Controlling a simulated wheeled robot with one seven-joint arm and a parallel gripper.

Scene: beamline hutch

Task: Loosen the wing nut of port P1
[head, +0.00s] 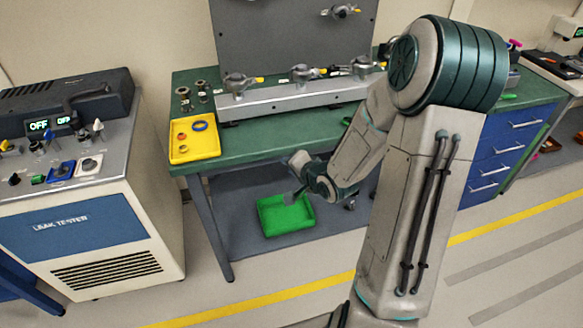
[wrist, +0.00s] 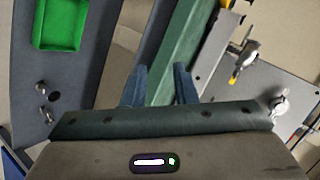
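Several metal clamps with wing nuts sit on the grey rail on the bench: a left one (head: 238,82), a middle one (head: 302,74) and a right one (head: 362,66). Another clamp (head: 340,11) is on the upright grey panel. Yellow tags show beside them, but I cannot read which is P1. My gripper (wrist: 160,86) is open and empty, its two dark fingers apart over the green bench edge. In the head view my gripper (head: 292,178) is in front of the bench, below its top, apart from the clamps. The wrist view shows a clamp with a yellow tag (wrist: 245,58) at right.
A yellow tray (head: 194,146) with rings stands at the bench's left, near small metal fittings (head: 184,94). A green bin (head: 286,215) sits on the lower shelf. The leak tester (head: 80,190) stands left, its display reading OFF. Blue drawers (head: 505,150) are right.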

